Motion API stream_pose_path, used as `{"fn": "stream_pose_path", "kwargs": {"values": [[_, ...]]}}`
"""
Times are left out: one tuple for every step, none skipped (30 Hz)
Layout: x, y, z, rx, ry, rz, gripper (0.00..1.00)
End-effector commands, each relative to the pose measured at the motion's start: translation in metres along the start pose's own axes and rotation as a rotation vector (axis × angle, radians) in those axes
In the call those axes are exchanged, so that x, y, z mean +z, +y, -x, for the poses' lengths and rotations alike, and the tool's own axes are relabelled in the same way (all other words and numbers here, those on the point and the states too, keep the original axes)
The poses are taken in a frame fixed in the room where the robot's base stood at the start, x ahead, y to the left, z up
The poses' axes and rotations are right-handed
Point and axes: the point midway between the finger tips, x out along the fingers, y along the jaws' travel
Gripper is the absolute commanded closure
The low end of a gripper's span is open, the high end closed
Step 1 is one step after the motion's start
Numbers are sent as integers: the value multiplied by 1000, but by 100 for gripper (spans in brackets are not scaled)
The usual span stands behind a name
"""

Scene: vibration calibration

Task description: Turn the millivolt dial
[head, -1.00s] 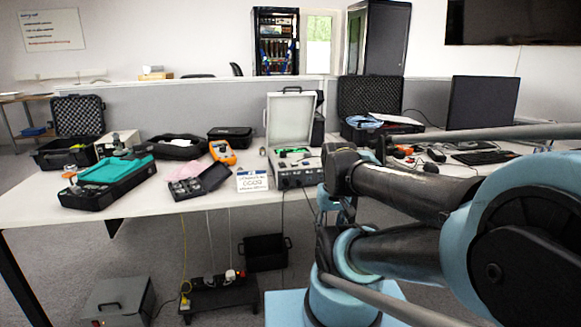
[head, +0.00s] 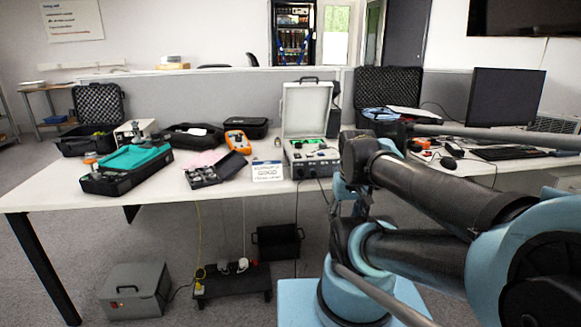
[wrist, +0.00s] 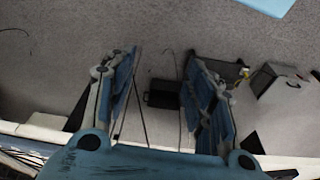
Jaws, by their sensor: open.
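An instrument case with its pale lid raised (head: 313,160) stands on the long white table, near the middle of the head view. Its panel carries small knobs and a green part. I cannot tell which knob is the millivolt dial at this size. My gripper shows in the wrist view (wrist: 160,95) with its two blue fingers spread apart and nothing between them. It points down over the floor at the table's edge, apart from the instrument. In the head view my arm covers the table just right of the instrument, and my gripper is hard to make out there.
Left of the instrument are a white card (head: 267,172), an orange meter (head: 237,142) and a black case with teal cloth (head: 125,172). A monitor (head: 505,97) stands right. Under the table are a grey box (head: 135,291) and a black crate (head: 278,242).

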Motion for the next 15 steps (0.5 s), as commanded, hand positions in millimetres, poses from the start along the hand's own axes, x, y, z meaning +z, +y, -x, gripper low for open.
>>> {"fn": "stream_pose_path", "kwargs": {"values": [[-9,0,8,0,-2,20,51],[-14,2,14,0,-5,39,51],[-23,3,21,-1,-9,67,51],[-30,3,28,-1,-12,92,51],[-38,4,35,-2,-15,118,51],[-49,4,44,-3,-20,156,51],[-57,4,51,-4,-24,184,51],[-65,5,57,-5,-28,212,51],[-76,5,66,-6,-32,250,51],[-85,6,72,-7,-35,279,51],[-93,6,78,-8,-39,307,51],[-104,6,85,-10,-43,345,51],[-113,7,91,-12,-47,373,51],[-122,7,96,-13,-50,401,51],[-133,8,103,-16,-55,439,51]]}}
